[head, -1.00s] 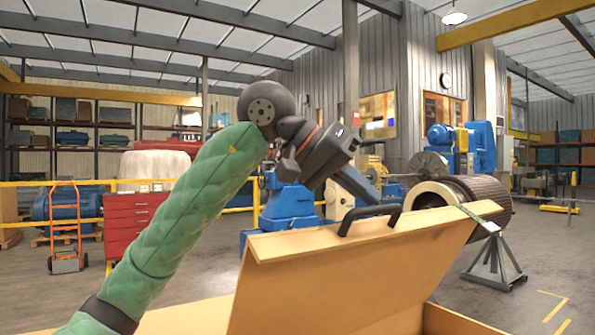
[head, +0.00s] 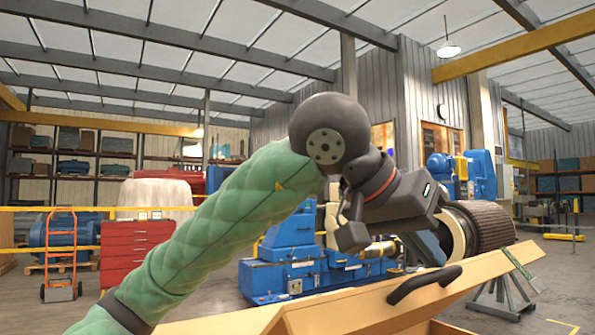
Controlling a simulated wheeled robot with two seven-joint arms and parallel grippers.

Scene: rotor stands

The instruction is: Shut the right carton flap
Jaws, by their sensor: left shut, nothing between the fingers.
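The cardboard carton flap (head: 470,285) rises at the bottom right of the head view, tilted, with a black handle (head: 425,284) on its upper edge. A green strip lies at its right corner. My left gripper (head: 425,249) reaches in from the left on a green padded arm. It is shut and empty, pointing down and right, just above and behind the handle. I cannot tell whether its fingertips touch the flap. The carton's lower part is mostly below the picture. My right gripper is not in view.
Behind the carton are blue machinery (head: 300,255), a large ribbed rotor (head: 485,228) on a metal stand, and a red drawer cabinet (head: 135,250). An orange hand truck (head: 60,255) stands at the left. Open floor shows at the right.

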